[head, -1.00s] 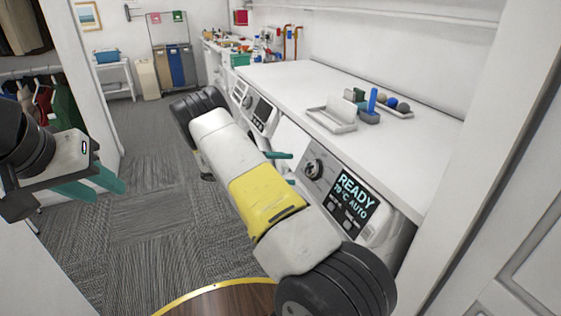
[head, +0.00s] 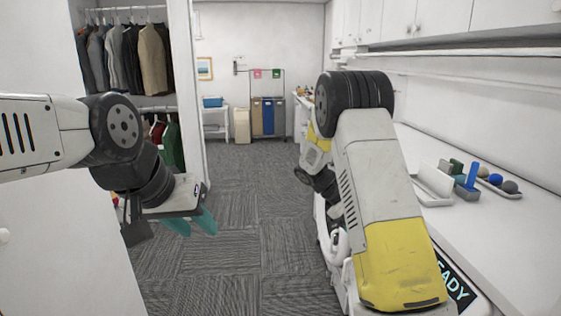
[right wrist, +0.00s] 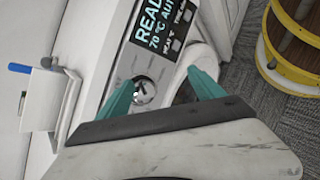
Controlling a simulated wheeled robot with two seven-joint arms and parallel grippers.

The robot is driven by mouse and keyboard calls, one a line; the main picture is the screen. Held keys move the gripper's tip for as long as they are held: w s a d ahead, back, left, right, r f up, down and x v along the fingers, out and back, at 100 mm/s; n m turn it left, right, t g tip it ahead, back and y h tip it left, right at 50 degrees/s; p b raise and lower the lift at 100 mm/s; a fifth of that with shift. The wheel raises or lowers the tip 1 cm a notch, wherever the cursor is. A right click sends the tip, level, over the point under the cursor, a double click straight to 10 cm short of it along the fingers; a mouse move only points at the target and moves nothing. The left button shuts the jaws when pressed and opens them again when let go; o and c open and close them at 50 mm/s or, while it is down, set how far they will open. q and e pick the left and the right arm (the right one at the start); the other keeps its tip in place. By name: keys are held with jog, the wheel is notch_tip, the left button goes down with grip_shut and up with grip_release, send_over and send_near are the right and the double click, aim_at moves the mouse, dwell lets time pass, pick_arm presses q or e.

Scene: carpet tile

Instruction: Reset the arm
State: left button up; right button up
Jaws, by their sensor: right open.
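My right arm (head: 385,200) reaches forward along the counter in the head view, bent upward at a black joint. Its gripper is hidden behind the arm there. In the right wrist view my right gripper (right wrist: 163,76) is open, its teal fingers apart and nothing held between them. A washer-type appliance with a knob (right wrist: 147,92) and a lit READY 70 °C AUTO display (right wrist: 160,28) lies beyond the fingers. I cannot tell how close they are. My left gripper (head: 198,228) hangs over the carpet at the left, teal fingers apart and empty.
A white counter (head: 515,235) runs along the right, with a white holder (head: 433,188), a blue block (head: 471,176) and a tray of small balls. A clothes closet stands at the left. Bins (head: 268,118) stand at the back. The carpeted aisle (head: 235,185) is clear.

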jog(key=s+a+r+m+t+y, duration=0.2)
jog(key=s+a+r+t+y, duration=0.3)
jog(key=s+r, duration=0.3)
jog(key=s+a+r+m+t+y, duration=0.3)
jog(key=s+a+r+t+y, duration=0.2)
jog(key=s, duration=0.8)
jog(key=a+r+y, duration=0.1)
jog(key=a+r, duration=0.2)
jog(key=r, duration=0.1)
jog(key=shift+s+r+y, duration=0.15)
jog(key=shift+s+y, duration=0.15)
